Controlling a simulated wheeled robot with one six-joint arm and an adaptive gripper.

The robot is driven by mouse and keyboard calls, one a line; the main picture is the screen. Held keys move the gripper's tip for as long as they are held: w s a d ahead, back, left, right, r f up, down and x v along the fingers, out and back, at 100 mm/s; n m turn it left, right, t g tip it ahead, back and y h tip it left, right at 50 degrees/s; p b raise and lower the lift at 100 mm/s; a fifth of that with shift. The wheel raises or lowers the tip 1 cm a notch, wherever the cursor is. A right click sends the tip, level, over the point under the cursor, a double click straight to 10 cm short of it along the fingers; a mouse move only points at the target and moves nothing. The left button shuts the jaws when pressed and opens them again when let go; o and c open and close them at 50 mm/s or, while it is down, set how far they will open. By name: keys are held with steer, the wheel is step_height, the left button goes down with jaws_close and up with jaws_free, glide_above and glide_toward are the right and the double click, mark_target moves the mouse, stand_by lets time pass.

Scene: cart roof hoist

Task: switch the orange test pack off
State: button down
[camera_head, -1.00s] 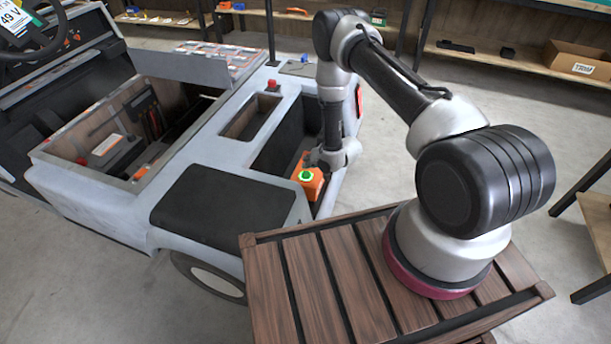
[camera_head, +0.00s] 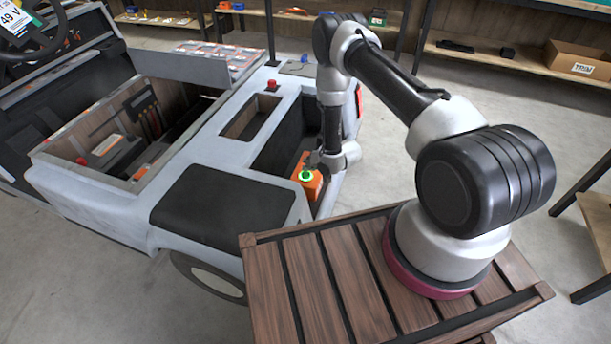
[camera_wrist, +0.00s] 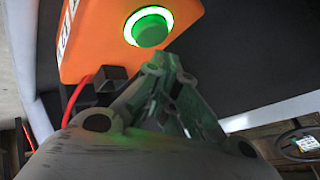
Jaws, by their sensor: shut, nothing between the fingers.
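The orange test pack (camera_head: 311,188) sits in the cart's rear side bay in the head view. In the wrist view the pack (camera_wrist: 95,35) fills the upper left. Its round green button (camera_wrist: 150,29) has a ring that glows bright green; the lit button (camera_head: 306,176) also shows in the head view. My gripper (camera_wrist: 170,62) is shut and empty. Its fingertips are just below the button in the wrist view; I cannot tell whether they touch the pack. In the head view my gripper (camera_head: 312,163) is right above the button, partly hidden by my wrist.
The grey cart (camera_head: 150,205) has a black seat pad (camera_head: 222,208) left of the bay and an open compartment with a red-buttoned unit. A red knob (camera_head: 272,85) stands on the cart edge. A red cable (camera_wrist: 82,88) and black connector (camera_wrist: 108,84) lie beside the pack.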

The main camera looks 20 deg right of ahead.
mark_target(308, 172)
steer(key=shift+f, duration=0.15)
stand_by(0.5)
steer(key=shift+f, duration=0.25)
steer(key=shift+f, duration=0.55)
stand_by(0.6)
steer(key=shift+r, duration=1)
step_height(308, 172, up, 6)
stand_by(0.4)
stand_by(0.3)
